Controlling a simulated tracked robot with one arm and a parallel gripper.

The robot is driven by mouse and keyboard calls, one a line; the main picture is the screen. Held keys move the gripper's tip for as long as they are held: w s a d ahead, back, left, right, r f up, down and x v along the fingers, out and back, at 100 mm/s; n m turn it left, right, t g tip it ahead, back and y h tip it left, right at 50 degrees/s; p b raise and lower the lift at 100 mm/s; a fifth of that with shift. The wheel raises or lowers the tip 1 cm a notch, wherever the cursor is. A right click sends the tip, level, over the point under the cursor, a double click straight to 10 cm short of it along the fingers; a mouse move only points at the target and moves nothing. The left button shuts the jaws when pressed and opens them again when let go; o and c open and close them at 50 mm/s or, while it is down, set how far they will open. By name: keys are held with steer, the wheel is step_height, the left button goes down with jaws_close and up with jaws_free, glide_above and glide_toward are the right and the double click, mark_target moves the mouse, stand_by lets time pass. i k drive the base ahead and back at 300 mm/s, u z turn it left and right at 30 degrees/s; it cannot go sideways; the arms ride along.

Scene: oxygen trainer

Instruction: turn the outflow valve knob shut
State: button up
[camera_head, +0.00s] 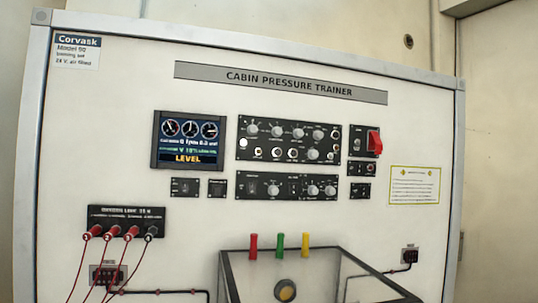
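A white trainer board (120,160) headed "CABIN PRESSURE TRAINER" fills most of the view. An upper black panel (238,128) carries several grey knobs and small switches. A lower black panel (255,197) has a few grey knobs, one (273,190) left of its middle and others at its right. The labels are too small to read, so I cannot tell which knob is the outflow valve knob or how it is turned. A round brass-coloured part (285,290) shows inside a dark-framed clear box (345,249) at the bottom. My gripper is not in view.
A screen (188,140) reads "LEVEL". A red switch cover (375,142) stands out at the upper right. Red cables (105,262) hang at the lower left. Red (253,246), green (279,245) and yellow (306,245) handles stand at the box's back edge.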

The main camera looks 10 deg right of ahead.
mark_target(313, 154)
steer(key=z, duration=0.3)
steer(key=i, duration=1.2)
steer(key=z, duration=0.8)
